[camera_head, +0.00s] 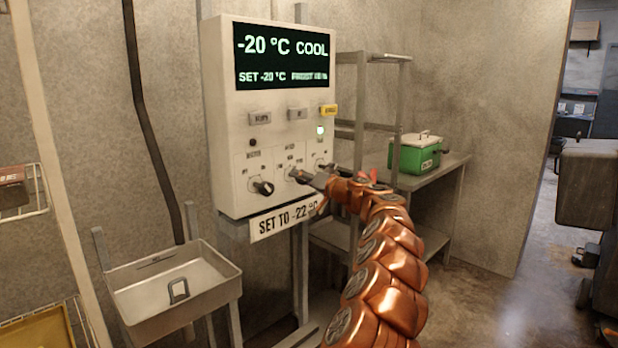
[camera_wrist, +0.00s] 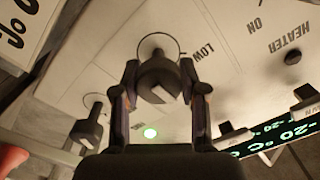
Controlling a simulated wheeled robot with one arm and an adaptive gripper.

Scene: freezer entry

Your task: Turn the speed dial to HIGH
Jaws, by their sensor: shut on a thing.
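The left dial (camera_head: 263,187) is free. The right dial (camera_wrist: 88,128) also stands free.
The display (camera_head: 283,58) reads -20 °C COOL. A green lamp (camera_head: 320,130) is lit below a yellow button (camera_head: 328,110). A metal sink (camera_head: 175,290) stands lower left. A green cooler (camera_head: 416,155) sits on a shelf behind my arm.

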